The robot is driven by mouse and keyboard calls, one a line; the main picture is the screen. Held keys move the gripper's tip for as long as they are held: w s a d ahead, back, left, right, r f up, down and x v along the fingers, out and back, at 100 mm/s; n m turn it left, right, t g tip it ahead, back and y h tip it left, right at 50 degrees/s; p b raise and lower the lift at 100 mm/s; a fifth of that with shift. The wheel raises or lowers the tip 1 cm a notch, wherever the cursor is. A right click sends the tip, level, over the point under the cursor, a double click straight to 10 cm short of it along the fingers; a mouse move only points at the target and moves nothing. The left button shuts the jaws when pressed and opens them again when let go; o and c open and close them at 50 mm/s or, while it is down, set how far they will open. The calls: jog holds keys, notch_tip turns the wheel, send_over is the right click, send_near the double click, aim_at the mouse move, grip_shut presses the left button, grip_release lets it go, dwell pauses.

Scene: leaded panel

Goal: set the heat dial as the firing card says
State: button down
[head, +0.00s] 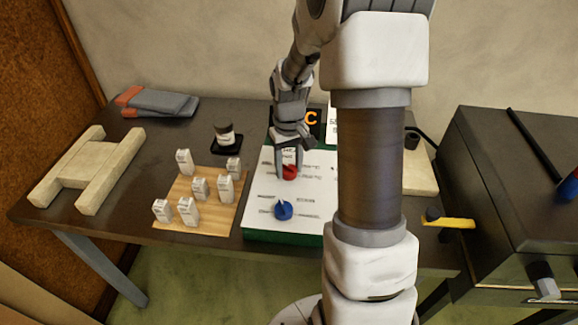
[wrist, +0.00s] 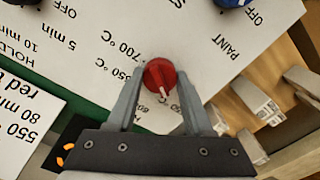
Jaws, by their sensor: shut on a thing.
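My gripper (wrist: 163,76) is shut on the red dial, one finger on each side. In the head view, my gripper (head: 289,165) comes down on the red dial (head: 290,174) from above.
A blue dial (head: 283,210) is nearer on the same panel. A wooden board (head: 205,212) with several small white labelled blocks stands left of it. My arm hides the panel's right side. A dark kiln-like box (head: 520,150) stands at right.

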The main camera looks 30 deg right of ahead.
aim_at(289, 167)
jog(key=shift+m, duration=1)
jog(key=shift+w, duration=0.1)
jog(key=shift+c, duration=1.5)
grip_release()
notch_tip(289, 167, up, 18)
jog(key=p, duration=0.1)
jog(key=shift+f+p, duration=0.25)
jog(key=shift+p, duration=0.1)
